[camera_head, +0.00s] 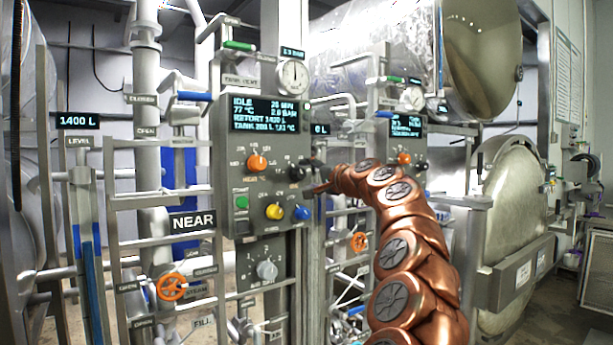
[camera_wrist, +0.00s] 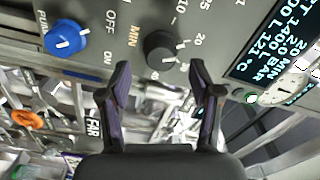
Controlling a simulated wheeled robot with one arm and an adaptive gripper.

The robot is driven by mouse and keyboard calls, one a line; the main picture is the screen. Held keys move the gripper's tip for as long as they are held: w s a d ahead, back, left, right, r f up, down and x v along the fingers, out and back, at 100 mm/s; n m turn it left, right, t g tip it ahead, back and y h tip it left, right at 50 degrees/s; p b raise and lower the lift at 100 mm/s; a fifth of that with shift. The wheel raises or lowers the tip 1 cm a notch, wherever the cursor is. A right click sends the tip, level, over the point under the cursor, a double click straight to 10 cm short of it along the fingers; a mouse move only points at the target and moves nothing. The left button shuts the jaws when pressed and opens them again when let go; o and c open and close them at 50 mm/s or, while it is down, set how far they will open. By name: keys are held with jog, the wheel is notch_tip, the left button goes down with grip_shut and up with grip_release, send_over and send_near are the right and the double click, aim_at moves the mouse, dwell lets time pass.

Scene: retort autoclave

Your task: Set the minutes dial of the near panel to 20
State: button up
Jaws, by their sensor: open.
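The near panel (camera_head: 229,170) is a grey box with a display (camera_head: 264,114). The display's top line seems to read IDLE and 20 MIN; the wrist view display (camera_wrist: 275,45) also appears to show 20 MIN. The minutes dial is a black knob (camera_head: 297,174) right of an orange knob; in the wrist view the dial (camera_wrist: 160,46) sits by the MIN label and a number scale. Its pointer direction is unclear. My gripper (camera_head: 314,176) is beside the dial. In the wrist view my gripper (camera_wrist: 161,72) is open, fingers apart, with the dial just beyond the fingertips and no clear contact.
An orange knob (camera_head: 257,162), a yellow knob (camera_head: 274,211), a blue knob (camera_head: 302,213) and a green button (camera_head: 242,202) share the panel. The blue knob is close to the left finger in the wrist view (camera_wrist: 65,38). A second panel (camera_head: 408,145) stands behind my arm.

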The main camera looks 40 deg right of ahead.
jog(key=shift+s+a+r, duration=0.1)
jog(key=shift+s, duration=0.75)
jog(key=s, duration=0.6)
jog(key=shift+a, duration=0.25)
